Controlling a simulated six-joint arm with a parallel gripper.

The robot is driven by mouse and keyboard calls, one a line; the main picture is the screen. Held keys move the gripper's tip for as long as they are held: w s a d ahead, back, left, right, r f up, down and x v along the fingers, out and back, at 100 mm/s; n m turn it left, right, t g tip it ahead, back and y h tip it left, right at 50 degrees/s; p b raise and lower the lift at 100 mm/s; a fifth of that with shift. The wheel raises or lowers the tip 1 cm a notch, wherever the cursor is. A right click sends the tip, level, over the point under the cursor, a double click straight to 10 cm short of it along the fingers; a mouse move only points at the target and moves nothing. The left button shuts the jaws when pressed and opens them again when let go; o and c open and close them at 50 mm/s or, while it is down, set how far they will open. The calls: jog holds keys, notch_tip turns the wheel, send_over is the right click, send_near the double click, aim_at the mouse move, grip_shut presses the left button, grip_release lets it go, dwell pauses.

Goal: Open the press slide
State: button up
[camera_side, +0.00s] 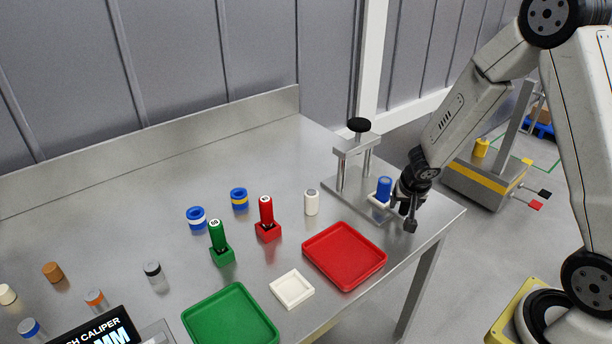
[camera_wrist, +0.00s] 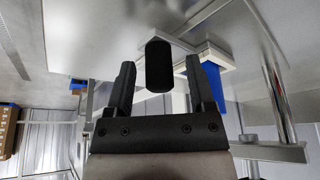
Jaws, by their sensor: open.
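The press (camera_side: 343,158) stands at the right end of the steel bench, a frame on posts with a black knob (camera_side: 358,124) on top. Its white slide (camera_side: 377,201) sticks out on the right and bears a blue cylinder (camera_side: 384,187); slide (camera_wrist: 212,55) and blue cylinder (camera_wrist: 208,84) also show in the wrist view. My gripper (camera_side: 409,205) is open beside the slide, at the bench's right edge. In the wrist view a black upright handle (camera_wrist: 158,66) appears between the open fingers (camera_wrist: 158,80), with gaps on both sides. Whether the fingers fully straddle it in depth, I cannot tell.
A red tray (camera_side: 345,282), a white square dish (camera_side: 291,288) and a green tray (camera_side: 232,320) lie along the front. A red stamp (camera_side: 266,215), a green stamp (camera_side: 218,240) and several small cylinders stand left of the press. The back of the bench is clear.

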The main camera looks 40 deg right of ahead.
jog(key=shift+r, duration=0.1)
jog(key=v, duration=0.7)
jog(key=shift+r, duration=0.25)
dwell(0.4)
jog(key=shift+s+a, duration=0.15)
jog(key=s+a+r+n+y, duration=0.1)
jog(key=s+a+n+y, duration=0.2)
jog(key=s+a+n, duration=0.5)
jog(key=a+n, duration=0.1)
jog(key=a, duration=0.1)
jog(key=shift+a+g, duration=0.3)
jog(key=shift+a, duration=0.1)
